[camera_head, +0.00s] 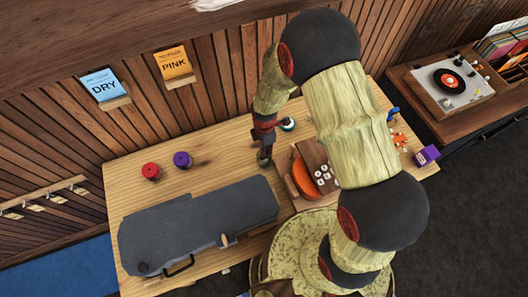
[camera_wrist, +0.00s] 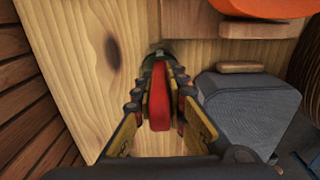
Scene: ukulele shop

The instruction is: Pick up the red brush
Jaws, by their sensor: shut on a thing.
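The red brush (camera_wrist: 160,105) shows in the wrist view as a long red piece between the fingers of my gripper (camera_wrist: 158,82). Its dark far end lies near the wooden table top. My gripper is shut on it, with a finger on each side. In the head view my gripper (camera_head: 265,150) points down over the table, between the grey case and the orange round object. The brush is mostly hidden there by the fingers. I cannot tell whether its far end touches the table.
The table (camera_head: 130,180) holds a grey case (camera_head: 200,225), a red spool (camera_head: 151,171), a purple spool (camera_head: 182,160) and an orange round object (camera_head: 303,180). A purple box (camera_head: 426,155) stands at the right end. A turntable (camera_head: 452,84) sits on a separate cabinet.

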